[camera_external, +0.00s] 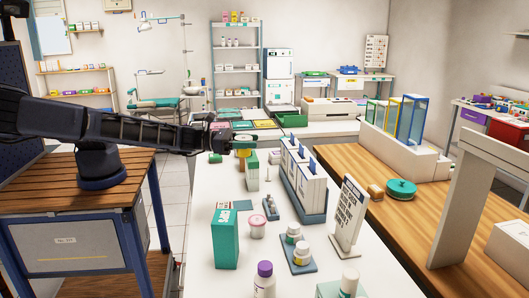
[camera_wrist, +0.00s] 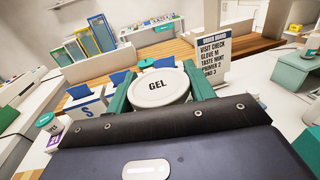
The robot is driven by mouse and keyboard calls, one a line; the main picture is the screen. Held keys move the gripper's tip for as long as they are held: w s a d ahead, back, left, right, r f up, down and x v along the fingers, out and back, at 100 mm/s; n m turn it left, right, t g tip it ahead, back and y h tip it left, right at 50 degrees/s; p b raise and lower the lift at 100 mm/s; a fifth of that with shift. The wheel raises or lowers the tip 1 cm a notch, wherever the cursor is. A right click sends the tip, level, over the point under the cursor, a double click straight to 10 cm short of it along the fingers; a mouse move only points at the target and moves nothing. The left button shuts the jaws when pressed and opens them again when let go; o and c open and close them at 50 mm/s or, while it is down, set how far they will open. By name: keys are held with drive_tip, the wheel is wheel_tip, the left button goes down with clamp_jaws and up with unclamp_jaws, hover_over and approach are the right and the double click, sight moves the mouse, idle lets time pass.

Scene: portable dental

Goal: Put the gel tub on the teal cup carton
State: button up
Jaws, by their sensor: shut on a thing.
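The gel tub (camera_wrist: 157,86) is a round white tub with "GEL" on its lid. My gripper (camera_wrist: 158,88) is shut on it, with one teal finger on each side. In the external view my gripper (camera_external: 243,142) is over the far part of the white counter, and the tub is too small there to make out clearly. The teal cup carton (camera_external: 225,238) stands upright on the near left of the counter, with white lettering on it. My gripper is well beyond the carton, apart from it. I cannot tell whether the carton shows in the wrist view.
A pink-lidded jar (camera_external: 257,227) stands just right of the carton. A blue-white divided rack (camera_external: 303,183), an order board (camera_external: 347,217), bottles on a small tray (camera_external: 298,255) and a purple-capped bottle (camera_external: 264,281) stand nearby. A pale green box (camera_external: 251,170) is below my gripper.

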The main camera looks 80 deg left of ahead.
drive_tip(key=s+d+r+m+g+h, duration=0.1)
drive_tip(key=s+d+r+h, duration=0.15)
drive_tip(key=d, duration=0.45)
drive_tip(key=s+d+r+m+h, duration=0.1)
drive_tip(key=d+r, duration=0.3)
drive_tip(key=d, duration=0.2)
wheel_tip(320, 180, up, 6)
drive_tip(key=m+g+h, duration=0.2)
drive_tip(key=h, duration=0.1)
hover_over(230, 217)
wheel_tip(230, 217, down, 19)
drive_tip(key=shift+f, duration=0.2)
drive_tip(key=shift+f, duration=0.15)
drive_tip(key=o, duration=1)
